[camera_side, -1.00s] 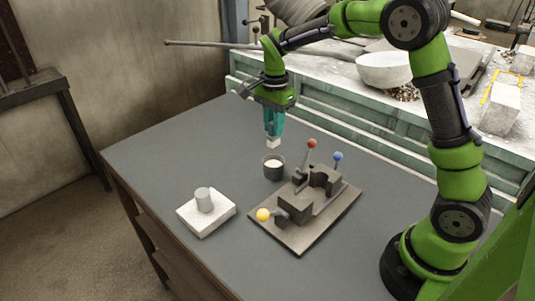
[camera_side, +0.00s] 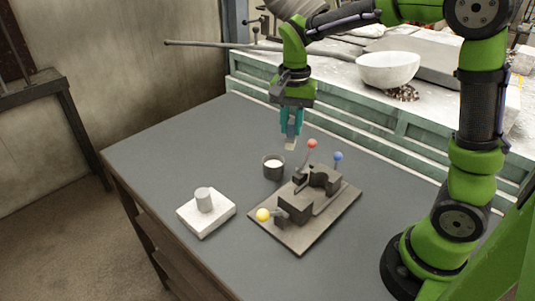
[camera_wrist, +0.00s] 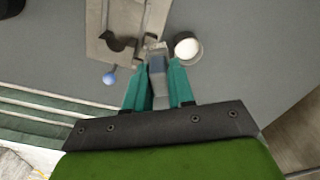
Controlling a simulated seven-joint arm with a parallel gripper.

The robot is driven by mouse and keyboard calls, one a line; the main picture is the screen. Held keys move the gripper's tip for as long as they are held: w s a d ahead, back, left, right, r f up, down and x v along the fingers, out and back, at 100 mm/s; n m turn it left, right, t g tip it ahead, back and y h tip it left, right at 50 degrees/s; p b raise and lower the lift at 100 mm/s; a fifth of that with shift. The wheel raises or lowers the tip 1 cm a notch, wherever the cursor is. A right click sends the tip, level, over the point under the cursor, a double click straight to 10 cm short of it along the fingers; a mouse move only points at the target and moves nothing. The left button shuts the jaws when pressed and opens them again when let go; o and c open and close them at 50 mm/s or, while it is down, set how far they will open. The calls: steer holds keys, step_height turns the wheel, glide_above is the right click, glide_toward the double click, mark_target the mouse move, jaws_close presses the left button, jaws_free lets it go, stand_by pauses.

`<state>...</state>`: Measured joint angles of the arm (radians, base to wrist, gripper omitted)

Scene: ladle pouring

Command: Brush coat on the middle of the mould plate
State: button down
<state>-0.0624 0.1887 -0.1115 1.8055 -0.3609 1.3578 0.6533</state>
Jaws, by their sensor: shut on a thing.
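My gripper (camera_side: 291,122) has teal fingers and is shut on a brush (camera_side: 291,144), bristles down. The brush also shows between the fingers in the wrist view (camera_wrist: 157,66). The mould plate (camera_side: 301,242) lies on the table with dark mould blocks (camera_side: 296,206) and levers on it. The brush is in the air beyond the plate's far edge, close to the red knob in the picture. A dark pot (camera_side: 273,172) of white coat stands beside the plate, below and left of the brush. The pot also shows in the wrist view (camera_wrist: 188,48). The plate's middle is partly hidden by the blocks.
Levers with a red knob (camera_side: 312,143), a blue knob (camera_side: 338,156) and a yellow knob (camera_side: 263,215) stick out from the mould. A white block (camera_side: 220,219) with a grey cylinder (camera_side: 203,200) sits left of the plate. The table front is clear.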

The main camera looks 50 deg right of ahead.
steer(key=s+f+n, duration=0.2)
steer(key=s+n, duration=0.6)
steer(key=n, duration=0.3)
steer(key=shift+n, duration=0.7)
steer(key=shift+w+a+f, duration=0.1)
steer(key=shift+a+f, duration=0.05)
steer(key=shift+f, duration=1.5)
steer(key=shift+s+a+f, duration=0.1)
steer(key=shift+a+f, duration=0.05)
steer(key=shift+f, duration=1.5)
steer(key=shift+w+a+f, duration=0.1)
steer(key=shift+a+f, duration=0.05)
steer(key=shift+f, duration=1.5)
steer(key=shift+f, duration=0.65)
steer(key=shift+a, duration=0.2)
steer(key=shift+a, duration=0.45)
steer(key=shift+d, duration=0.1)
